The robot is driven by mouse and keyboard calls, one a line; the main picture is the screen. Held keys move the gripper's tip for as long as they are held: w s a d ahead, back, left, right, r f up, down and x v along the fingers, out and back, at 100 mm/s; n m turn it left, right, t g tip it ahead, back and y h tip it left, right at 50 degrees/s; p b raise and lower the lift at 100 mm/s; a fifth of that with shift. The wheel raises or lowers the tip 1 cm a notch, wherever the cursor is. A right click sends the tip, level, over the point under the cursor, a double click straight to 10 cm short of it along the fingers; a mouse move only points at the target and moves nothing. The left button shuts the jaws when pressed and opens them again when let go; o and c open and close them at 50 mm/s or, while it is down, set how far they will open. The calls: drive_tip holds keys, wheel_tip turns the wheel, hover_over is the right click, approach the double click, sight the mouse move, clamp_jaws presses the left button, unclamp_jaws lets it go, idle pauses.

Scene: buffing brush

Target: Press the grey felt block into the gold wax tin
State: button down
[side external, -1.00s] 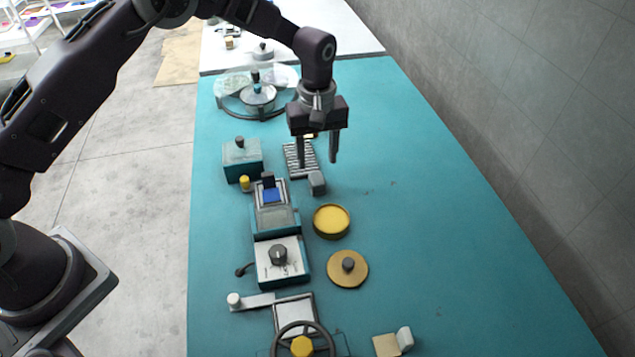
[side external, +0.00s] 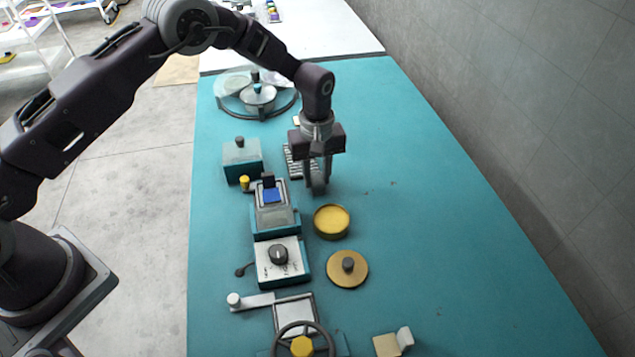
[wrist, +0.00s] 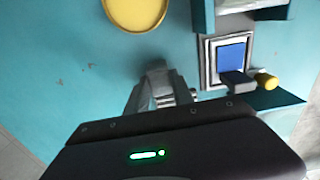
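The grey felt block (side external: 317,184) stands on the teal bench at the lower end of the ribbed grey rack. My gripper (side external: 318,180) points straight down over it, with one finger on either side. The fingers are closer together than before and appear shut on the block, partly hiding it. In the wrist view the block (wrist: 157,74) shows between the fingertips. The gold wax tin (side external: 331,221) is open, round and filled with yellow wax, just in front of the block. It also shows at the top of the wrist view (wrist: 136,8). Its lid (side external: 347,268) with a dark knob lies nearby.
A teal device with a blue pad (side external: 272,195) and a dial box (side external: 281,261) stand left of the tin. A teal box (side external: 241,158) and a yellow-capped peg (side external: 245,182) are further back left. The bench's right side is clear.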

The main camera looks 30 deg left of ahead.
sight(317, 178)
drive_tip(key=shift+r, duration=0.1)
idle(0.3)
drive_tip(key=shift+r, duration=2.9)
drive_tip(key=s+d+r, duration=0.3)
drive_tip(key=s+d, duration=0.4)
drive_tip(key=d, duration=0.1)
drive_tip(key=shift+f, duration=3.1)
drive_tip(key=shift+f, duration=0.55)
wheel_tip(317, 178, up, 7)
